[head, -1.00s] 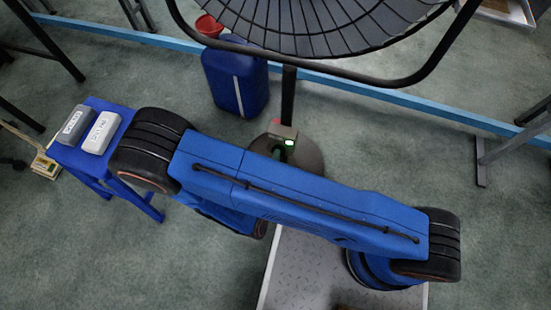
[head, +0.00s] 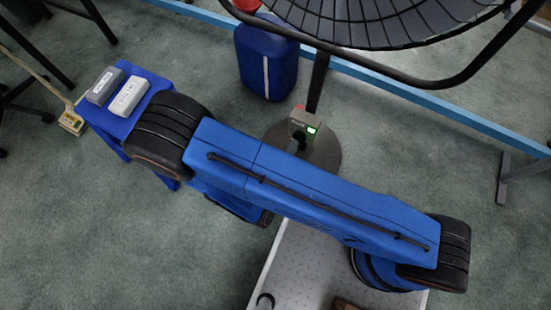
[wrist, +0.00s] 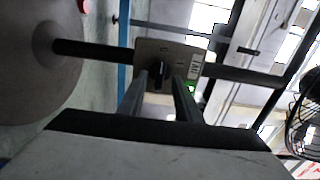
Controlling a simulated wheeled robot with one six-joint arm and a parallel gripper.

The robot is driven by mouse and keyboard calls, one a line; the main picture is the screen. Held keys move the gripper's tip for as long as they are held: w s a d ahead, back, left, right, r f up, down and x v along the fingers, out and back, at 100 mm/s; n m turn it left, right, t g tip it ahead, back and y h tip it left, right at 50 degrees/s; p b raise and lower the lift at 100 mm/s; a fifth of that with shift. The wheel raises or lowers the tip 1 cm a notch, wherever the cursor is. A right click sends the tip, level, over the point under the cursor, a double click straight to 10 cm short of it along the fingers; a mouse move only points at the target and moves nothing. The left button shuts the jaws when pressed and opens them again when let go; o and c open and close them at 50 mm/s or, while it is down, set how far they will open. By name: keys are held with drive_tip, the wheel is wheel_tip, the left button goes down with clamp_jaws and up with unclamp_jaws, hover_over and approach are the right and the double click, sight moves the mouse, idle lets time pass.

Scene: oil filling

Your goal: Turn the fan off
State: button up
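The fan (head: 385,20) stands at the top of the head view, with a dark wire cage on a black pole over a round base (head: 325,150). A small grey control box (head: 305,122) with a lit green light is on the pole. In the wrist view the control box (wrist: 175,55) faces me with a black knob (wrist: 158,74), and the green light glows at its edge. My gripper (wrist: 163,82) is open, its two fingers pointing at the box with the knob showing between the tips. I cannot tell whether they touch it. The head view hides my gripper behind my arm.
A blue stool (head: 112,125) at the left holds a dark grey and a light grey container (head: 130,95). A blue canister (head: 268,65) stands behind the pole near a red funnel (head: 246,5). A blue floor beam (head: 425,100) runs behind.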

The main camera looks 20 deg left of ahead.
drive_tip(key=s+a, duration=0.1)
drive_tip(key=s, duration=1.4)
drive_tip(key=shift+a, duration=0.1)
